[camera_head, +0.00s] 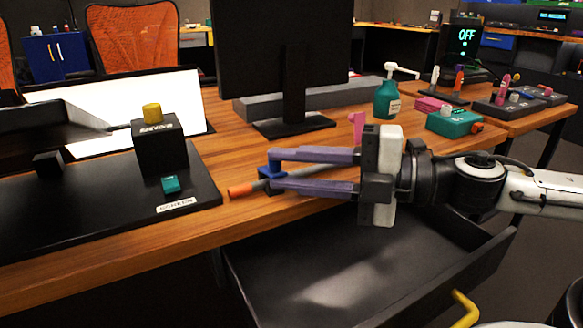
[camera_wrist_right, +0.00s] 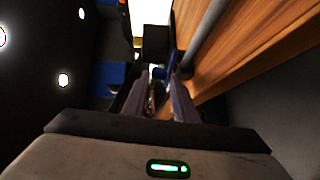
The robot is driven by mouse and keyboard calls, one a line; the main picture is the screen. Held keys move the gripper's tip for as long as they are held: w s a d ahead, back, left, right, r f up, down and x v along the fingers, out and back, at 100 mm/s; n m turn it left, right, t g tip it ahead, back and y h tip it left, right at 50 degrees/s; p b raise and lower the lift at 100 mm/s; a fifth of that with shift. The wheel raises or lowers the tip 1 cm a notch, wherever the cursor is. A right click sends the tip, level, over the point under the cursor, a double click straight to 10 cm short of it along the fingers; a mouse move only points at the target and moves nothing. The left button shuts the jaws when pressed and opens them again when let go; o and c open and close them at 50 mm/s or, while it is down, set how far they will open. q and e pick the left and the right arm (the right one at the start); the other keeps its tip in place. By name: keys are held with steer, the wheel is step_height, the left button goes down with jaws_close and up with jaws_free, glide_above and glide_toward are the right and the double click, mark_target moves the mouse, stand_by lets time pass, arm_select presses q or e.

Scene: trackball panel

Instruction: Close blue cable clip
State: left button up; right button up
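The blue cable clip (camera_head: 267,172) is near the front edge of the wooden desk. A grey cable with an orange end (camera_head: 241,190) lies by it, and the orange end sticks out to the left. My right gripper (camera_head: 270,171) reaches in from the right with its two purple fingers apart, tips on either side of the clip. Contact with the clip cannot be told, and the fingers partly cover the clip and cable. The right wrist view shows both fingers (camera_wrist_right: 160,88) with a gap between them; the clip is not clear there. My left gripper is not in view.
A black panel (camera_head: 195,190) with a yellow-topped box (camera_head: 160,145) stands left of the clip. A monitor (camera_head: 294,95) stands behind. A teal bottle (camera_head: 387,101) and teal box (camera_head: 452,122) are at right. An open drawer (camera_head: 340,275) juts out below.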

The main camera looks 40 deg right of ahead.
steer(key=shift+d+f, duration=0.1)
steer(key=shift+f, duration=0.15)
steer(key=shift+s, duration=0.1)
steer(key=shift+v, duration=1.05)
steer(key=r+v, duration=0.1)
steer(key=v, duration=0.8)
steer(key=shift+s+d+r, duration=0.15)
steer(key=shift+r, duration=0.1)
